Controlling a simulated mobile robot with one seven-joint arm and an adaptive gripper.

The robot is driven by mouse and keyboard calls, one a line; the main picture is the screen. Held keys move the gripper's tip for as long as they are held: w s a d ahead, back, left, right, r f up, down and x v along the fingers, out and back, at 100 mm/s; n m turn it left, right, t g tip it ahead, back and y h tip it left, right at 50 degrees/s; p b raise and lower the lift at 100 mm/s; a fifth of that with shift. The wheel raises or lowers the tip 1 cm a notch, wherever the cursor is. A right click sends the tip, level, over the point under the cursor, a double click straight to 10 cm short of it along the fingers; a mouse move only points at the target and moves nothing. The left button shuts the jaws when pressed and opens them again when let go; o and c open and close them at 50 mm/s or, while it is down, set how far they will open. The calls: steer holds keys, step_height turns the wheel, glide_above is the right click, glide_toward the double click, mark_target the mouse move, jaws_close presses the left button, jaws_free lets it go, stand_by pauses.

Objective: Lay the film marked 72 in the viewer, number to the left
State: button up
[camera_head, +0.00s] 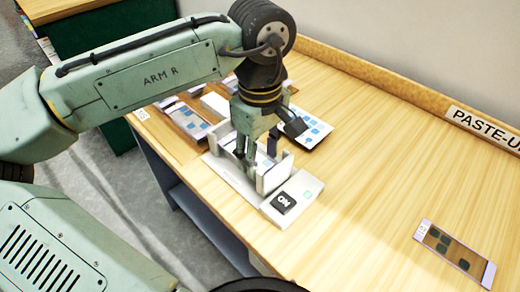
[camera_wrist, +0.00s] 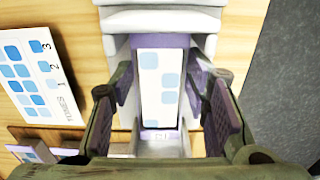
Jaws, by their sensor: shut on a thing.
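The viewer (camera_head: 301,195) is a white box with upright walls and a black ON switch (camera_head: 283,202) at its near right end; it also shows in the wrist view (camera_wrist: 160,20). My gripper (camera_head: 250,160) is over it, fingers pointing down between the walls. In the wrist view my gripper (camera_wrist: 160,84) has its two pads on either side of a pale film with blue frames and purple edges (camera_wrist: 149,88), shut on it. The film lies lengthwise within the viewer channel; its small mark is at the bottom end, unreadable. I cannot tell whether it touches the bed.
A card with blue squares (camera_head: 313,128) lies behind the viewer. A wooden tray (camera_head: 185,122) with films stands at back left. Another film (camera_head: 455,251), brown with dark frames, lies at the right front. The table right of the viewer is mostly clear, with a raised back edge (camera_head: 400,87).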

steer(key=o, duration=1)
steer(key=shift+r, duration=0.1)
step_height(320, 180, up, 12)
steer(key=shift+f, duration=0.1)
stand_by(0.4)
